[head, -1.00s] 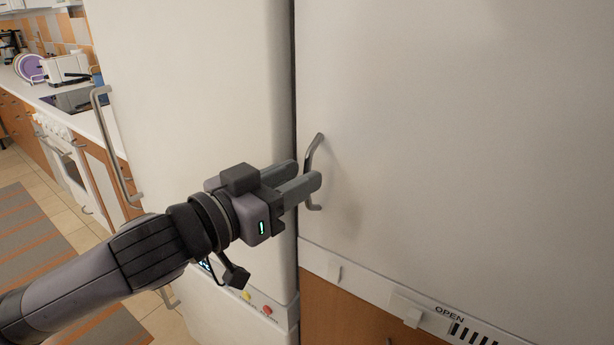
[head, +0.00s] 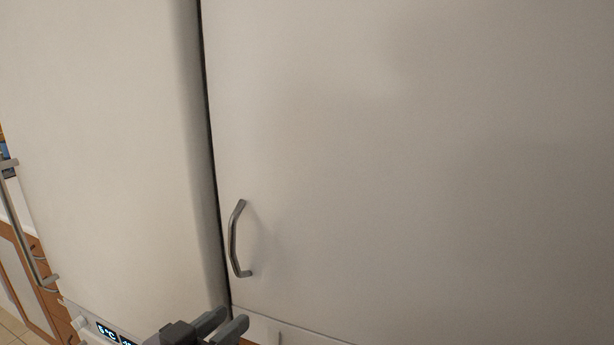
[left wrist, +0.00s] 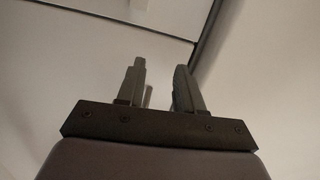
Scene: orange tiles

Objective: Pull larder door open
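The larder door (head: 420,150) is a wide, plain pale panel on the right of the head view, and it looks shut. Its curved metal handle (head: 234,240) stands upright near the door's left edge. My left gripper (head: 227,319) is at the bottom of the head view, below the handle and apart from it in the picture. In the left wrist view its two fingers (left wrist: 160,76) stand apart. A small pale sliver shows between them, and I cannot tell what it is. My right gripper is not in view.
A pale fridge-like unit (head: 110,140) stands left of the larder, with a dark narrow gap between them. Wooden cabinets (head: 18,262) show at the far left.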

